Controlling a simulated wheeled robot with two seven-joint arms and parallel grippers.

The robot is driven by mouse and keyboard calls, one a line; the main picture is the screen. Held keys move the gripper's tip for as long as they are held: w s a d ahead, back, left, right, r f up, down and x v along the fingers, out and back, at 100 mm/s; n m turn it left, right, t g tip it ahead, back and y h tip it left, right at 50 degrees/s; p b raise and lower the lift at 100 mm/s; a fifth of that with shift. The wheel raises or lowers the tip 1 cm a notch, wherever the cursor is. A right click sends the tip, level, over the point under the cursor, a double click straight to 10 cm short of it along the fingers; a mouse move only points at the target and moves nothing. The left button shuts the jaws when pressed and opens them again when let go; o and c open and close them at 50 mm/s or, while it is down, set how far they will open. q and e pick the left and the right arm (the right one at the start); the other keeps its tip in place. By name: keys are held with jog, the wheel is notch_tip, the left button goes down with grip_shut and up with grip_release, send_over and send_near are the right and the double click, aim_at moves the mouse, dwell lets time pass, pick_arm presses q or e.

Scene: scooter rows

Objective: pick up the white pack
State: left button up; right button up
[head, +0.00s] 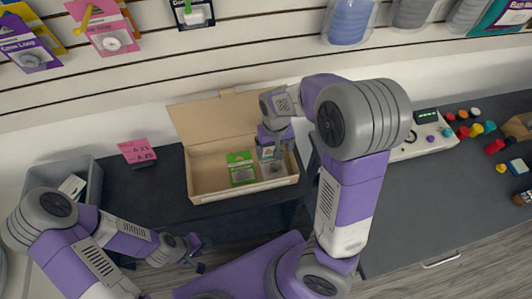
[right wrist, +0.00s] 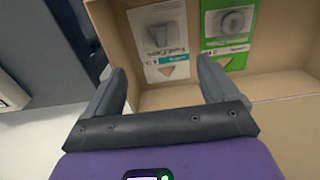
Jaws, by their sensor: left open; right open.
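The white pack (right wrist: 165,42) lies in the open cardboard box (right wrist: 150,101), beside a green pack (right wrist: 230,35). In the head view, part of the white pack (head: 267,154) shows below my right gripper (head: 276,147), which partly covers it. My right gripper is open and empty over the box's right part. In the right wrist view its two fingers (right wrist: 160,80) stand apart, with the white pack ahead of the gap; I see no contact. My left gripper (head: 198,255) is open and empty, low in front of the dark table, away from the box.
The box's raised lid (head: 205,118) stands at the back. A grey bin (head: 90,170) and a pink sign (head: 137,151) are to the left. A white device (head: 425,137) and several coloured pieces lie on the right table. Packs hang on the wall above.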

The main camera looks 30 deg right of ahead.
aim_at(273, 163)
jog(key=shift+s+f+b, duration=0.15)
jog(key=shift+f+b, duration=0.3)
jog(key=shift+f, duration=0.45)
jog(key=shift+s+a+f+b, duration=0.15)
jog(key=shift+f+b, duration=0.2)
jog(key=shift+f, duration=0.25)
jog(key=f+b, duration=0.2)
jog(key=f, duration=0.1)
jog(key=shift+s+a+f, duration=0.1)
jog(key=shift+s+f, duration=0.1)
jog(key=shift+f, duration=0.1)
jog(key=shift+f+b, duration=0.3)
jog(key=shift+f, duration=0.1)
jog(key=shift+r, duration=0.1)
jog(key=c, duration=1.1)
jog(key=shift+w, duration=0.1)
notch_tip(273, 163, up, 10)
jog(key=p, duration=0.5)
